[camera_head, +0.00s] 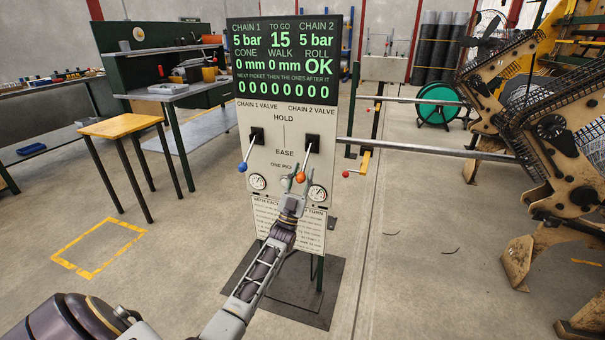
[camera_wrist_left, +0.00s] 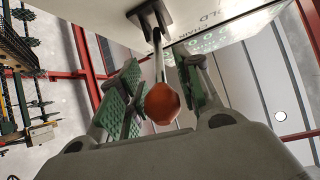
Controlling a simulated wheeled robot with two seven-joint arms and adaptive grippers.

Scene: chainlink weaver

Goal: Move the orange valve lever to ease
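The orange valve lever (camera_head: 300,177) is on the pale control panel under the label CHAIN 2 VALVE. Its rod runs from a black mount down and slightly left, and its orange ball sits below the level of the word EASE. My left gripper (camera_head: 296,186) is at the ball, reaching up from below. In the left wrist view the orange ball (camera_wrist_left: 162,104) lies between the green-padded fingers of my gripper (camera_wrist_left: 160,88). The fingers stand apart, with a visible gap beside the ball; any light contact is unclear. My right gripper is out of view.
A blue-knobbed lever (camera_head: 243,167) hangs to the left on the same panel. Gauges (camera_head: 318,193) sit just below. A red-knobbed handle (camera_head: 347,173) and metal rails (camera_head: 430,150) are to the right. The display (camera_head: 284,60) reads 5 bar for both chains.

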